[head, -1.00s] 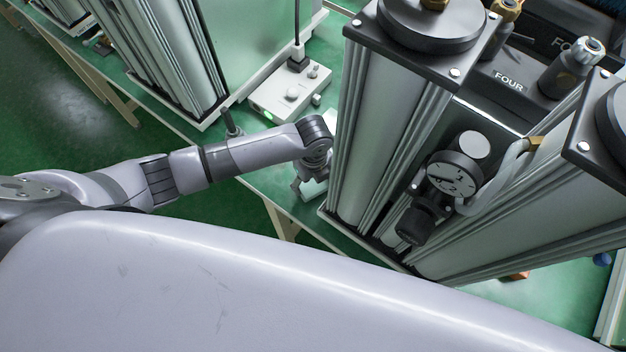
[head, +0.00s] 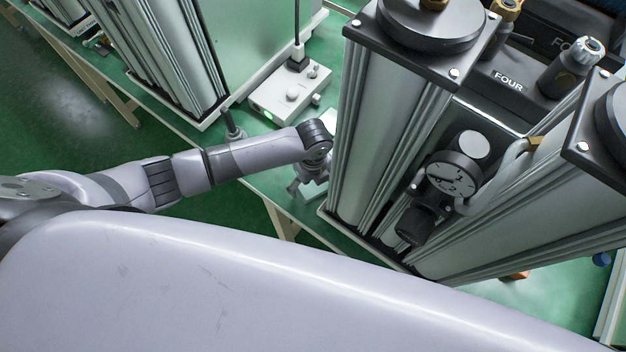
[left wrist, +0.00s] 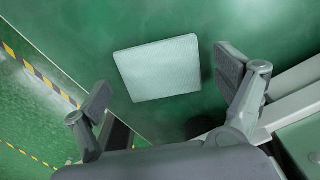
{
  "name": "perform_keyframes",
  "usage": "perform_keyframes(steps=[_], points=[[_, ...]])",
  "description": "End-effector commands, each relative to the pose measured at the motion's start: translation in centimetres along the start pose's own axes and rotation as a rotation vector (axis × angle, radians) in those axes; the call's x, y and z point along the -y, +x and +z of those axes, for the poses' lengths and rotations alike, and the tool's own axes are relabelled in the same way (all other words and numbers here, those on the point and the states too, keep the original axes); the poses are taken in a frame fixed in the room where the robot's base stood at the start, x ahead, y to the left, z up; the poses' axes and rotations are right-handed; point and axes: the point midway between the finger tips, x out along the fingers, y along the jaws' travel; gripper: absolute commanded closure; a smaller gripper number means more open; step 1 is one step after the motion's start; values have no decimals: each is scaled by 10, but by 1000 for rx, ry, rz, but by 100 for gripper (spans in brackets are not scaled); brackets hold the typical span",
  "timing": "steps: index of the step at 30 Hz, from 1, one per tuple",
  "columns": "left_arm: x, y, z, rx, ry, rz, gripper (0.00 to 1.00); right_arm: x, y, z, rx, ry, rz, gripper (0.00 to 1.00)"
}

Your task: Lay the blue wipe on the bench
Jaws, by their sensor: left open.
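In the left wrist view, a flat, pale bluish-white square (left wrist: 158,68) lies against the green bench top (left wrist: 208,22). It looks like the wipe, though its blue is very faint. My left gripper (left wrist: 163,92) is open, its two fingers spread to either side of the square's lower part and apart from it. In the head view, my left gripper (head: 308,182) is low over the bench edge, just left of a tall grey column (head: 385,120). My right gripper is not in view.
A white control box (head: 290,92) stands behind my left wrist. A pressure gauge (head: 452,180) sits between the tall columns at right. A small blue object (head: 601,259) and an orange one (head: 520,276) are at far right. Yellow-black floor tape (left wrist: 45,80) runs beyond the bench.

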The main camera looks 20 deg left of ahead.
Motion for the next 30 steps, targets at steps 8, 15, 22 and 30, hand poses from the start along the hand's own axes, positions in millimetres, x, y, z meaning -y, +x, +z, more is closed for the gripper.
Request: perform_keyframes(steps=[8,15,22,30], points=[[1,-24,1,1,0,-5,10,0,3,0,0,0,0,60],[1,-76,1,2,2,-5,10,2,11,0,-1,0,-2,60],[1,-112,1,0,0,-4,10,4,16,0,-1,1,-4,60],[0,-121,0,0,0,0,10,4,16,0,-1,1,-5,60]])
